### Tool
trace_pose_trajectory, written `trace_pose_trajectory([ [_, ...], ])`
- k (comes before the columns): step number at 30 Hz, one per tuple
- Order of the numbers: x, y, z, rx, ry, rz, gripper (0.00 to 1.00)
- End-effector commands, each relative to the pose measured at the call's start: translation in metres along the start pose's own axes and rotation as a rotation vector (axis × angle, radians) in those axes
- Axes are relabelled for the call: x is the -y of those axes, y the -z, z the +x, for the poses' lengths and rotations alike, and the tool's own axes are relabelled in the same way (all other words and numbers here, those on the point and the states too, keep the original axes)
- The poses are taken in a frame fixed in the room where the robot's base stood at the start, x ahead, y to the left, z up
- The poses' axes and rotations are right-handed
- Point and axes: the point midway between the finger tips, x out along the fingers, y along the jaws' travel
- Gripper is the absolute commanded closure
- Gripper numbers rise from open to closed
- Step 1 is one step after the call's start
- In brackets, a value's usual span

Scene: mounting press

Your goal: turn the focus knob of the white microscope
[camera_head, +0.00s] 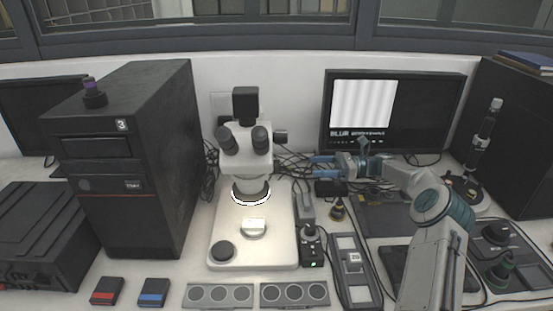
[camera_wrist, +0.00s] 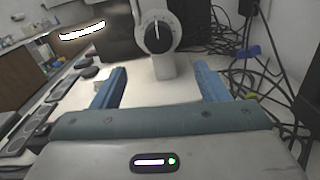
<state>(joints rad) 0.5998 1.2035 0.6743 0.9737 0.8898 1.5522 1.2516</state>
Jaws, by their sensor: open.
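The white microscope (camera_head: 262,165) stands on its lit base left of my gripper. Its dark focus knob (camera_head: 281,137) sticks out from the right side of the column. In the wrist view the focus knob (camera_wrist: 157,36) faces me as a round dial with a dark centre and a pale marked rim. My gripper (camera_head: 316,166) points left toward the microscope, right of the knob and apart from it. In the wrist view the blue fingers of my gripper (camera_wrist: 160,78) are spread and empty, with the knob beyond and between them, higher in the picture.
A monitor (camera_head: 395,112) behind my arm shows blurred stripes and the word BLUR. Black cables (camera_wrist: 270,65) lie right of the knob. A small device with a green light (camera_head: 312,250) and a brass-coloured piece (camera_head: 338,210) stand below my gripper. A black tower (camera_head: 130,165) stands left.

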Motion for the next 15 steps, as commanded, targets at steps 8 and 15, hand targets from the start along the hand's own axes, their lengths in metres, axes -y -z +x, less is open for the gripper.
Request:
trace_pose_trajectory([
  [8, -0.001, -0.002, 0.041, 0.001, -0.008, 0.002, 0.32],
  [15, -0.001, -0.002, 0.091, 0.000, -0.005, 0.000, 0.32],
])
